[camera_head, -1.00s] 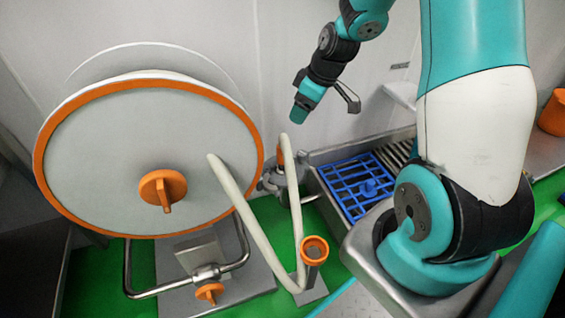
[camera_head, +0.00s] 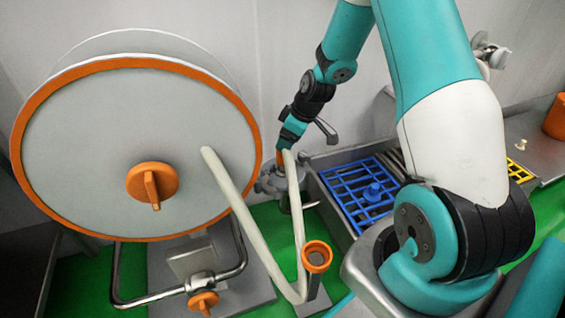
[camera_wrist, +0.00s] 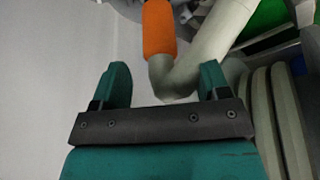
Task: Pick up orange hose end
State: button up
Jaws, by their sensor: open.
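The orange hose end (camera_wrist: 158,28) shows at the top of the wrist view, joined to a bent pale hose (camera_wrist: 167,78). In the head view the orange end (camera_head: 280,157) is mostly hidden behind the hose and my gripper. The hose (camera_head: 255,235) runs from the reel down to the floor stand and back up. My gripper (camera_wrist: 163,82) is open, its two teal fingers on either side of the hose bend, with the orange part beyond the fingertips. In the head view my gripper (camera_head: 288,138) is just above the hose's upper end. I cannot tell whether it touches.
A large hose reel (camera_head: 100,150) with an orange rim stands at left. An orange-topped post (camera_head: 316,256) stands in front. A metal valve body (camera_head: 271,181) is close to the hose end. A basin with a blue grid (camera_head: 360,190) lies to the right, and the wall is behind.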

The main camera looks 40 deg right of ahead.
aim_at(283, 156)
jog(key=b+x, duration=0.2)
jog(key=x, duration=0.2)
jog(key=shift+w+f, duration=0.1)
jog(key=shift+f, duration=0.15)
jog(key=shift+r, duration=0.1)
jog(key=c, duration=1.2)
jog(key=shift+o, duration=0.2)
